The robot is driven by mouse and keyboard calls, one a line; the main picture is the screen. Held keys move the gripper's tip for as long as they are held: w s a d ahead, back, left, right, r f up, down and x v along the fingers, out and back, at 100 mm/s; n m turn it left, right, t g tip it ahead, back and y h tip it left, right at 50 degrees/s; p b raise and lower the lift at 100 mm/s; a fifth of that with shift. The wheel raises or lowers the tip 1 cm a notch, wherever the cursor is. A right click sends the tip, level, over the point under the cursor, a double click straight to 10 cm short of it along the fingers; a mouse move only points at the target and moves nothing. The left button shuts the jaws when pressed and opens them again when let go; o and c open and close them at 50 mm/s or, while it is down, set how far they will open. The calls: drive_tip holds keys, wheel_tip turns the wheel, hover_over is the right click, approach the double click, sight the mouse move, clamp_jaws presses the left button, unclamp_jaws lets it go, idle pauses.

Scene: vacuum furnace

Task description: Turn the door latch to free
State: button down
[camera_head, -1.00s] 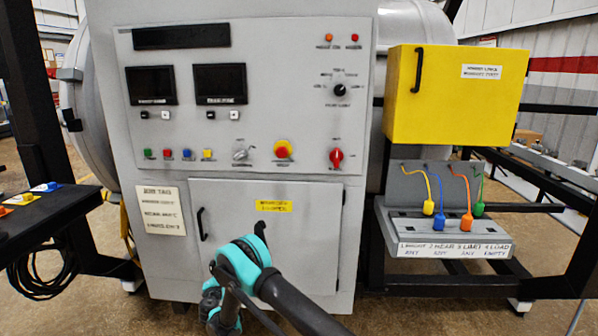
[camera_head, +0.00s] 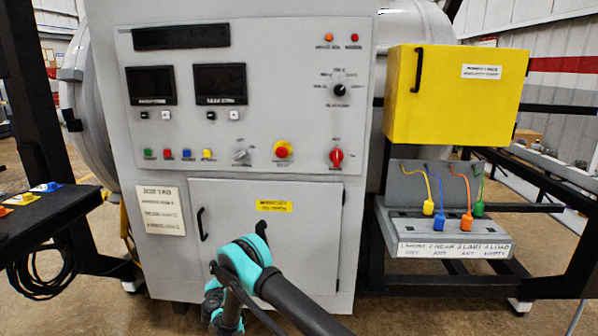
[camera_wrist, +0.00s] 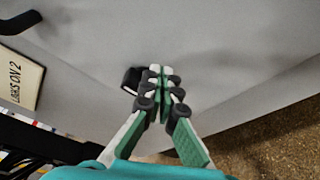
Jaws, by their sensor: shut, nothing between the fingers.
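The grey lower cabinet door (camera_head: 300,215) is closed on the furnace's front panel, with a black bar handle (camera_head: 202,224) at its left. A small black piece, probably the latch (camera_head: 261,229), shows above my teal wrist in the head view. In the wrist view a black block (camera_wrist: 131,80) on the grey surface lies just left of my fingertips. My gripper (camera_wrist: 161,78) is shut, with nothing visible between the fingers. Its tips are beside or against the block; I cannot tell if they touch. My arm hides the gripper in the head view.
The yellow box (camera_head: 450,100) and a grey rack (camera_head: 440,224) with coloured plugs stand at the right. A black shelf (camera_head: 50,215) is at the left. Knobs and buttons cover the panel above the door. A label plate (camera_wrist: 22,82) is left in the wrist view.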

drive_tip(key=s, duration=0.6)
drive_tip(key=shift+a, duration=0.25)
